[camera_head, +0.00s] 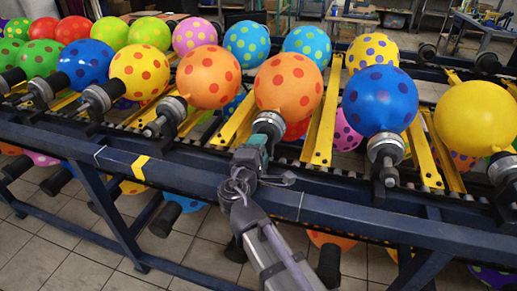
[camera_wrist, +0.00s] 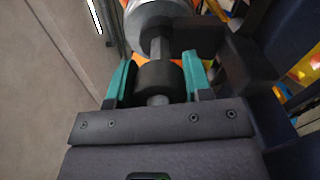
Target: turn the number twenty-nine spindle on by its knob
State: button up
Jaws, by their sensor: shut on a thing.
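My gripper (camera_head: 256,147) is at the front end of a grey spindle (camera_head: 270,122) that bears an orange balloon (camera_head: 288,82) with darker orange dots, near the middle of the head view. In the wrist view, my gripper's two teal fingers (camera_wrist: 157,78) stand on either side of the spindle's round black knob (camera_wrist: 160,84) and are shut on it. The thicker grey spindle body (camera_wrist: 158,20) lies just beyond the knob. In the head view the knob is mostly hidden by the fingers. No number on the spindle can be read.
Neighbouring spindles carry an orange balloon (camera_head: 209,77) on the left and a blue balloon (camera_head: 380,99) on the right. A dark blue rail (camera_head: 330,212) runs along the front below them. More balloons hang underneath. The tiled floor (camera_head: 90,262) in front looks clear.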

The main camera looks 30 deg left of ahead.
jog(key=o, duration=0.9)
jog(key=shift+s, duration=0.1)
jog(key=v, duration=1)
jog(key=shift+s+d, duration=0.1)
jog(key=shift+s, duration=0.25)
